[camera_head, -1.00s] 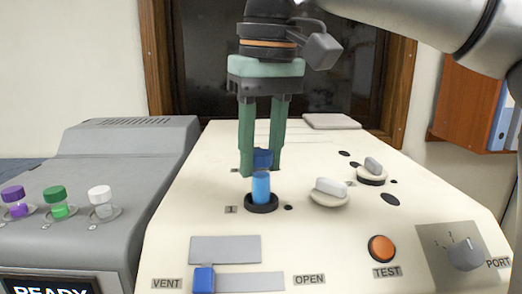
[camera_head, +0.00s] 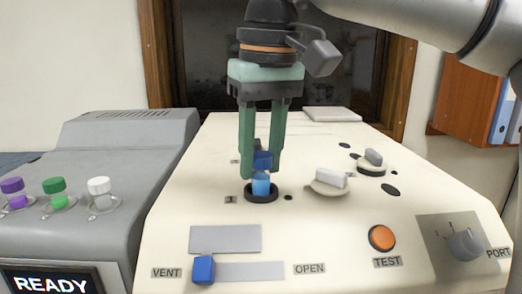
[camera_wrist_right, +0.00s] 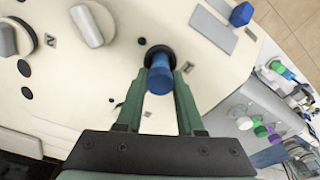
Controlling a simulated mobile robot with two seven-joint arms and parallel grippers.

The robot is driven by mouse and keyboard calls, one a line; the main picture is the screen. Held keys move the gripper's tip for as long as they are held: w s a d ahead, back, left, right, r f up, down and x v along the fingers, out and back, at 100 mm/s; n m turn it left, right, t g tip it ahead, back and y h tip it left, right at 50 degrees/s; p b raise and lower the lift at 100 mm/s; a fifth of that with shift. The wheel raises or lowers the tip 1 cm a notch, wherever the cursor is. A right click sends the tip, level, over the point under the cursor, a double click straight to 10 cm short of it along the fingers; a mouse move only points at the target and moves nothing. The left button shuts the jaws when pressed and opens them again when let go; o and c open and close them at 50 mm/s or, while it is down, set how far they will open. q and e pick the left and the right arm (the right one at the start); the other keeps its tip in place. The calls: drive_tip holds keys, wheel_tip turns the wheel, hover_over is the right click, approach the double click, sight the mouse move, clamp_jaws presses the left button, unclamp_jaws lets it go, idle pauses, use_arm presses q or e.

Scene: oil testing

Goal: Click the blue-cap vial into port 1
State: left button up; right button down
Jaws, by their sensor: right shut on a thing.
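The blue-cap vial (camera_head: 261,185) stands upright with its lower end inside the black ring of port 1 (camera_head: 262,197), which has a "1" label beside it. My right gripper (camera_head: 261,172) points down from above, its green fingers on either side of the vial's blue cap and shut on it. In the right wrist view the blue cap (camera_wrist_right: 160,79) sits between the fingertips (camera_wrist_right: 161,85), with the black port ring (camera_wrist_right: 158,54) behind it. I cannot tell whether the vial is fully seated. My left gripper is not in view.
A blue slider (camera_head: 204,269) sits at the VENT end of its track. An orange TEST button (camera_head: 382,237) and a PORT knob (camera_head: 465,244) are at front right. Purple, green and white-cap vials (camera_head: 55,194) stand on the grey machine at left.

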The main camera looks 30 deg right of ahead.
drive_tip(key=shift+f, duration=0.6)
idle(0.7)
drive_tip(key=shift+c, duration=2.2)
unclamp_jaws()
drive_tip(key=r, duration=0.7)
drive_tip(key=shift+s+r+p, duration=0.1)
drive_tip(key=shift+s+p, duration=0.2)
drive_tip(key=shift+s, duration=0.1)
drive_tip(key=shift+r, duration=0.15)
drive_tip(key=shift+s, duration=0.1)
